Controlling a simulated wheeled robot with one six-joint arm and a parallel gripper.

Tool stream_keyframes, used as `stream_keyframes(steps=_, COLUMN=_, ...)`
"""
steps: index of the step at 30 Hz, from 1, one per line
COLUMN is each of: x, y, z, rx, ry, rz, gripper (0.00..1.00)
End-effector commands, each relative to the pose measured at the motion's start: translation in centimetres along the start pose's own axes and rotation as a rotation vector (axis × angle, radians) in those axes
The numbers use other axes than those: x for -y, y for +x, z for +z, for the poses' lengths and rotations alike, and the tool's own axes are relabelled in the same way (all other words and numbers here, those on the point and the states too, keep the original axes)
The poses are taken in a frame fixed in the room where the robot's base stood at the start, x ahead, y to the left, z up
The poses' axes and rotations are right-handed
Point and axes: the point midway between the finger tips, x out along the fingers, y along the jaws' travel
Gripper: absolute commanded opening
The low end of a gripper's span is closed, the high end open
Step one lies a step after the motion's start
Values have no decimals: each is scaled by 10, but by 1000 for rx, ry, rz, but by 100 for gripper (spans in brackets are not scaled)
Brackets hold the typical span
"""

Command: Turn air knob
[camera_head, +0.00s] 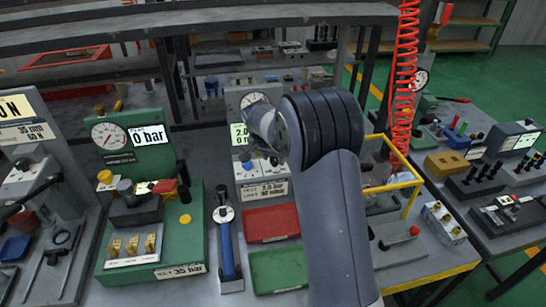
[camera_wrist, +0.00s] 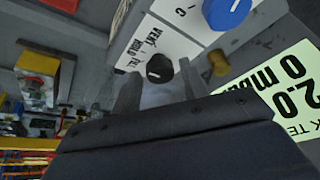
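A black knob (camera_wrist: 159,68) with a small white mark sits on a white label plate (camera_wrist: 165,38) reading VENT, HOLD and FILL. A larger blue knob (camera_wrist: 228,12) sits up and right of it, cut by the picture's top edge. Which one is the air knob I cannot read. In the wrist view my gripper (camera_wrist: 158,84) has its two grey fingers apart, with the black knob just beyond and between their tips. Contact cannot be made out.
A pale green display (camera_wrist: 290,95) shows 2.0 beside the knobs, next to a brass fitting (camera_wrist: 218,63). In the head view, red (camera_head: 270,222) and green (camera_head: 279,268) trays lie below the panel. A green gauge stand (camera_head: 135,140) is left; a yellow frame (camera_head: 412,186) and red coiled hose (camera_head: 403,75) are right.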

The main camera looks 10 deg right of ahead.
Motion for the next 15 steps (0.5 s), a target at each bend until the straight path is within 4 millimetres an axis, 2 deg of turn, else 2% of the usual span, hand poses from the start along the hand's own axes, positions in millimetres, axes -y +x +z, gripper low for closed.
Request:
stream_keyframes(steps=3, x=0, y=0, z=0, rx=0, ry=0, rz=0, gripper=52)
stream_keyframes(steps=11, x=0, y=-1, z=0, rx=0, ry=0, rz=0, gripper=52)
stream_keyframes(steps=15, x=0, y=-15, z=0, rx=-2, ry=0, rz=-2, gripper=52)
